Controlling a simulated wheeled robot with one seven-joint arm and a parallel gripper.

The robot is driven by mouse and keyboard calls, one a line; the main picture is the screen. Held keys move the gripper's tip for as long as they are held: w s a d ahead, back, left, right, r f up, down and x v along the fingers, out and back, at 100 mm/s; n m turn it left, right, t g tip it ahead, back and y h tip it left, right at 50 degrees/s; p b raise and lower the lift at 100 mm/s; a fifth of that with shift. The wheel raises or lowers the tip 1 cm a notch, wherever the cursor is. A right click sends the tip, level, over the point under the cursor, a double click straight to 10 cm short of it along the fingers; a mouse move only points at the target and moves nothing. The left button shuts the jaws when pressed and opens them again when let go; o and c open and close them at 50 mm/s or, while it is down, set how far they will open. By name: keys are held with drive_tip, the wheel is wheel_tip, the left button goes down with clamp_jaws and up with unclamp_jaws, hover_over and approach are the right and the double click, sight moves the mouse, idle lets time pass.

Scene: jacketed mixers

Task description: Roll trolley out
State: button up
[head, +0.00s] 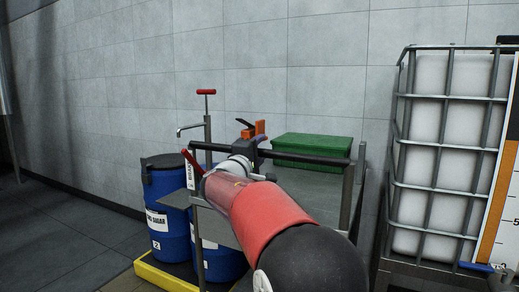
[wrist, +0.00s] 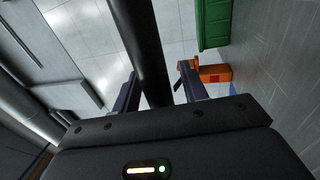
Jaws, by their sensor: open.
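The trolley is a grey metal cart with flat shelves (head: 310,196) and a black horizontal push bar (head: 305,157) on upright posts. A green crate (head: 312,149) and an orange item with a black lever (head: 260,128) are on or behind its top. My gripper (head: 250,148) is at the push bar, left of its middle; my arm hides part of the trolley. In the wrist view, the black bar (wrist: 147,45) passes between the fingers of my gripper (wrist: 158,90), which are open. The orange item (wrist: 214,74) and green crate (wrist: 213,22) show beyond the bar. The trolley's wheels are hidden.
Blue drums (head: 166,205) stand on a yellow spill pallet (head: 165,277) left of the trolley, with a red-handled pump (head: 206,92) nearby. A caged white tank (head: 440,150) stands close on the right. A tiled wall (head: 240,60) is behind. Floor at left (head: 60,235) is clear.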

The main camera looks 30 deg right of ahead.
clamp_jaws()
